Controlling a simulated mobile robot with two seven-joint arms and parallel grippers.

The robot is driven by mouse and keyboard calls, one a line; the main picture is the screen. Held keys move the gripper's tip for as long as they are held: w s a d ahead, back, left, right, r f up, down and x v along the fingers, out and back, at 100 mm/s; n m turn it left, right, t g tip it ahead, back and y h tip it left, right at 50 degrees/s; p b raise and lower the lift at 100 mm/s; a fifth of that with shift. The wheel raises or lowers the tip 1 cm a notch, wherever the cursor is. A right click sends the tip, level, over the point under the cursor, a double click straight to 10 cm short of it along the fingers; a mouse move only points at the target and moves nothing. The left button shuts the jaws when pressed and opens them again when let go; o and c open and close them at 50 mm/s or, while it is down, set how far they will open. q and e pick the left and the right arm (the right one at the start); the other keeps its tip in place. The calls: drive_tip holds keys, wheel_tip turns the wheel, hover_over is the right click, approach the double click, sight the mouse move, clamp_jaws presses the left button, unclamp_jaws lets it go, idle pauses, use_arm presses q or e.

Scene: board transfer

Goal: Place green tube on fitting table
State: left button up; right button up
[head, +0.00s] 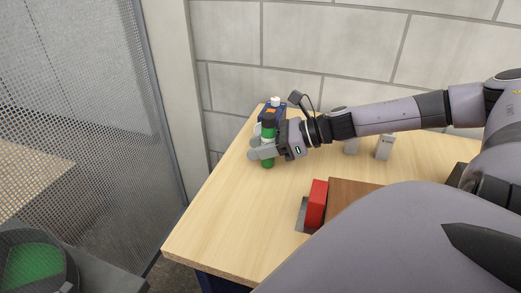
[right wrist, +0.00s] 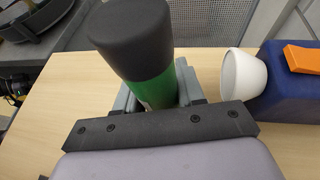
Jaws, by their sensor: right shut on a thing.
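The green tube (head: 268,160) with a black cap stands upright at the far left part of the wooden fitting table (head: 215,225). My right gripper (head: 262,147) is shut around the tube's middle. In the right wrist view the tube (right wrist: 158,88) sits between the fingers, its black cap toward the camera. Whether the tube's base touches the table top is hard to tell. My left gripper is not in view.
A blue box (head: 266,110) with a white cup-like part (head: 275,101) stands close behind the tube. A red block (head: 317,203) and a brown board (head: 352,198) lie nearer. Two grey blocks (head: 384,147) stand behind. A mesh partition (head: 110,90) is at left. The table's front left is clear.

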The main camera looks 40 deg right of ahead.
drive_tip(key=shift+f, duration=0.15)
drive_tip(key=o, duration=1.1)
